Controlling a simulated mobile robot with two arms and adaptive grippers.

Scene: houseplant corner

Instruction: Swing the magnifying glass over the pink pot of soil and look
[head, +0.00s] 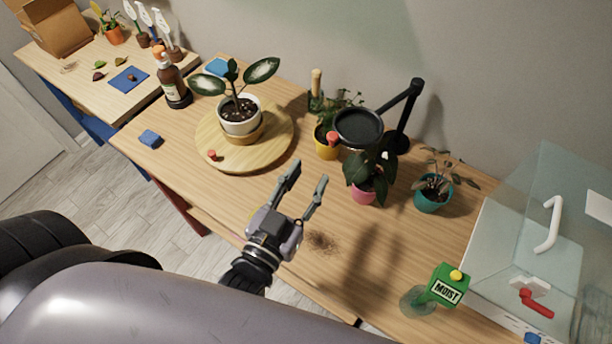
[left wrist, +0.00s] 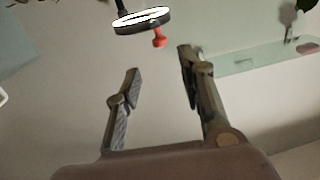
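The magnifying glass (head: 358,128) is a black ring on a jointed black arm, with a red knob (head: 333,138) on its left side. The pink pot (head: 363,195) holds a dark leafy plant and stands just below the ring in the head view; leaves hide its soil. My left gripper (head: 308,176) is open and empty, left of the pink pot and apart from the knob. In the left wrist view, the ring (left wrist: 141,20) and knob (left wrist: 159,38) show beyond my open fingers (left wrist: 160,62). My right gripper is not in view.
A yellow pot (head: 326,150) and a teal pot (head: 432,200) flank the pink pot. A white pot (head: 239,122) stands on a round wooden board (head: 275,150). A green MOIST meter (head: 449,285) and a glass case (head: 545,200) are at right. Spilled soil (head: 322,241) lies in front.

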